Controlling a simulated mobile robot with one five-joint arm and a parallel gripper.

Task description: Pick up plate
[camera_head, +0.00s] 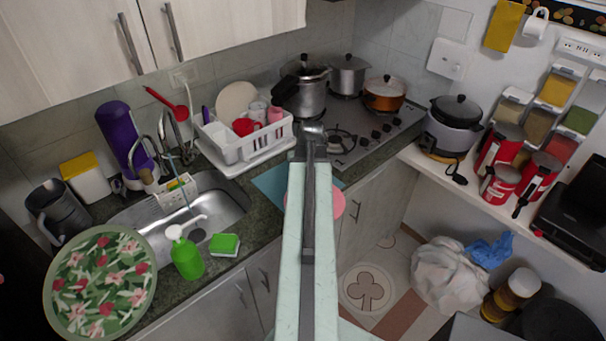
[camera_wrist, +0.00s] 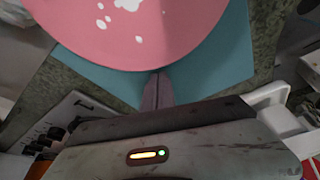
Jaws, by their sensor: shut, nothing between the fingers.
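A pink plate (camera_head: 338,204) lies on a blue mat (camera_head: 270,185) on the counter, mostly hidden behind my arm in the head view. In the wrist view the pink plate (camera_wrist: 130,30) with white spots fills the top, on the blue mat (camera_wrist: 215,75). My gripper (camera_wrist: 157,80) is shut and empty, its fingertips over the mat just below the plate's near edge in the picture. I cannot tell whether they touch the mat or plate.
A white dish rack (camera_head: 255,148) with cups and a cream plate stands behind the mat. The stove (camera_head: 375,135) with pots is to the right. The sink (camera_head: 225,207), green soap bottle (camera_head: 186,256), sponge (camera_head: 225,244) and floral round tray (camera_head: 75,310) are left.

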